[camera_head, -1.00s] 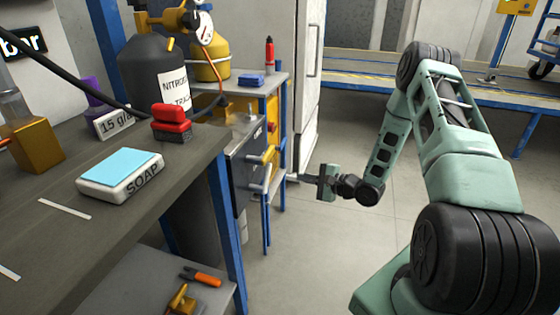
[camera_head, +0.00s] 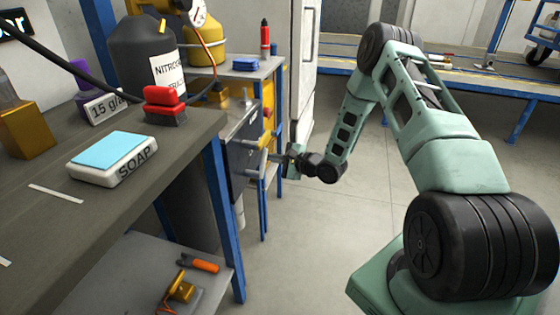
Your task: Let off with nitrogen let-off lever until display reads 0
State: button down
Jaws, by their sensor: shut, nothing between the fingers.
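A grey panel box (camera_head: 243,135) with small yellow handles (camera_head: 266,139) is mounted at the workbench's far side. I cannot tell for certain which handle is the nitrogen let-off lever. My gripper (camera_head: 276,158) is shut and empty, its fingers pointing left at the panel's front, close to the handles. Whether it touches one cannot be told. The dark nitrogen cylinder (camera_head: 138,55) with a white label stands behind the bench.
A blue bench leg (camera_head: 226,225) stands left of the arm. A white cabinet (camera_head: 304,70) is behind my gripper. Floor to the right is clear.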

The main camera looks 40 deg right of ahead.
aim_at(264, 155)
jog(key=shift+s+a+r, duration=0.35)
jog(key=shift+a+r, duration=0.1)
dwell(0.3)
jog(key=n, duration=0.1)
jog(key=s+a+r+n+t, duration=0.1)
jog(key=n, duration=0.1)
jog(key=a+r+n+t, duration=0.1)
jog(key=n, duration=0.1)
jog(key=shift+s+a+p, duration=0.1)
jog(key=shift+s+p, duration=0.2)
jog(key=shift+s, duration=0.05)
jog(key=shift+s+a+r, duration=0.15)
jog(key=shift+s+a, duration=0.05)
jog(key=shift+a, duration=0.15)
dwell(0.5)
